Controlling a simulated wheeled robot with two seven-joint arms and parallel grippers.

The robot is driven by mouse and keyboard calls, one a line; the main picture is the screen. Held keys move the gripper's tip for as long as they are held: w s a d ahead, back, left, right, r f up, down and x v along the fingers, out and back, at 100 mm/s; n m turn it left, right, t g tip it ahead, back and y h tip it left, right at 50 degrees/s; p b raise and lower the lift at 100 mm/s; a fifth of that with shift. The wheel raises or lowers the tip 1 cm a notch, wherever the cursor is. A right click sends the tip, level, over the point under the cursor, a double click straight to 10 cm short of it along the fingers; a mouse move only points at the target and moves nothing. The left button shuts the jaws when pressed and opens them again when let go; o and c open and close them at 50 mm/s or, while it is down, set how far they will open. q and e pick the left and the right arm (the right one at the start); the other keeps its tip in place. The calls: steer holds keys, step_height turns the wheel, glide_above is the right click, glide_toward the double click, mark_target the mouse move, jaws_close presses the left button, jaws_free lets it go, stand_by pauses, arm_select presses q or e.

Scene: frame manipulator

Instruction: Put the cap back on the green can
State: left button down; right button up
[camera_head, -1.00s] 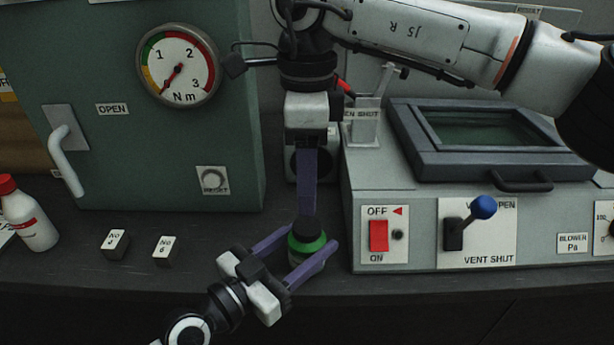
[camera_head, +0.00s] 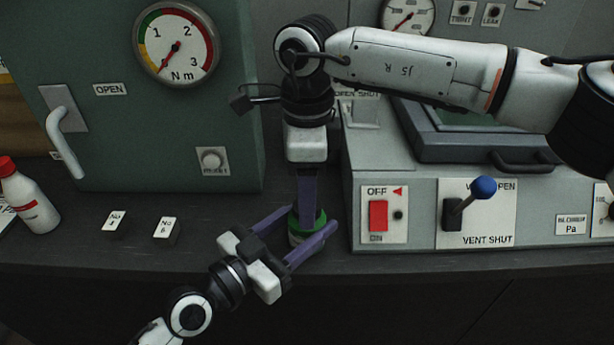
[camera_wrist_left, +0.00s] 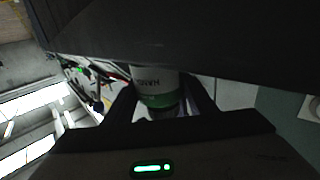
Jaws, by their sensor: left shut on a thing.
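The green can (camera_head: 298,237) stands upright near the bench's front edge, with a green band around its top. It also shows in the left wrist view (camera_wrist_left: 158,88), between the fingers. My left gripper (camera_head: 291,237) is shut on the can from the lower left, one finger on each side. My right gripper (camera_head: 307,203) points straight down at the can's top. Its fingers are seen edge-on, so I cannot tell how far apart they are. The black cap is mostly hidden behind the right fingers at the can's top. Whether it is seated I cannot tell.
A green cabinet (camera_head: 110,140) is behind. A grey control box (camera_head: 427,222) with red switch and blue-knobbed lever stands close on the right.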

steer(key=shift+f, duration=0.25)
steer(key=c, duration=1.1)
steer(key=o, duration=1.3)
steer(key=shift+c, duration=0.2)
steer(key=shift+r, duration=0.1)
step_height(320, 180, up, 12)
